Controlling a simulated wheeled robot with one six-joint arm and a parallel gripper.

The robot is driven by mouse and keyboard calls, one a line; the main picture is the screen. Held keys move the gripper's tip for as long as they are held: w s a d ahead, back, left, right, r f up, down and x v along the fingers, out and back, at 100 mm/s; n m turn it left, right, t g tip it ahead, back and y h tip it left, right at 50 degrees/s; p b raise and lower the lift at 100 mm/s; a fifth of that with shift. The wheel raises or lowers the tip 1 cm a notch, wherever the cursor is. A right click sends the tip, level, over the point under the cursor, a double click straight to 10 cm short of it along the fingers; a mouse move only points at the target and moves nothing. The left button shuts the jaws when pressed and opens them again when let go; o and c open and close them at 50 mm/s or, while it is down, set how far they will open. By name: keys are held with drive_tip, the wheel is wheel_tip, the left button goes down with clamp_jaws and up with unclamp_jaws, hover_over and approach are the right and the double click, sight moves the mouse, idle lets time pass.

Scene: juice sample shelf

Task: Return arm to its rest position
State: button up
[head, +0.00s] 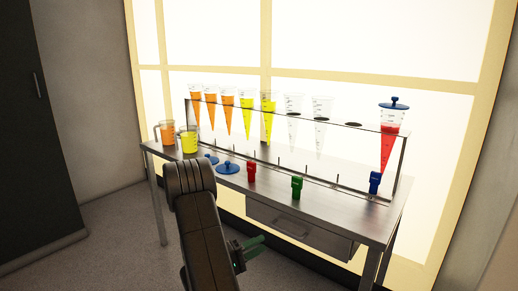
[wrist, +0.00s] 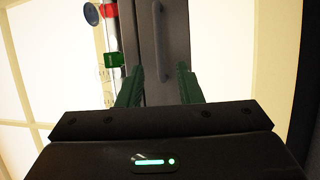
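My gripper shows in the wrist view (wrist: 156,85) with its two green fingers apart and nothing between them. In the head view my arm stands in front of the table, and my gripper (head: 250,245) is partly seen low beside it, in front of the table's front edge and clear of the objects on top. The table (head: 340,207) carries a rack (head: 350,125) of cone-shaped vessels: orange ones (head: 228,110) at the left, yellow ones (head: 268,112), clear ones (head: 293,120), and a red one (head: 389,140) with a blue lid at the far right.
An orange jug (head: 167,136) and a yellow jug (head: 188,142) stand at the table's left end. Blue lids (head: 228,168), a red piece (head: 251,172), a green piece (head: 297,187) and a blue piece (head: 375,182) are along the front. A dark cabinet (head: 40,120) stands left; floor between is free.

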drive_tip(key=b+x, duration=0.1)
drive_tip(key=x, duration=0.8)
drive_tip(key=s+d+r+p+v, duration=0.1)
drive_tip(key=p+v, duration=0.2)
drive_tip(key=v, duration=1.5)
drive_tip(key=w+a+r+n+t+y+p, duration=0.3)
drive_tip(key=w+a+n+p, duration=0.1)
drive_tip(key=n, duration=1)
drive_tip(key=shift+r+n+y+p, duration=0.3)
drive_tip(key=shift+r+y+p, duration=0.1)
drive_tip(key=shift+p, duration=0.3)
drive_tip(key=shift+w, duration=0.1)
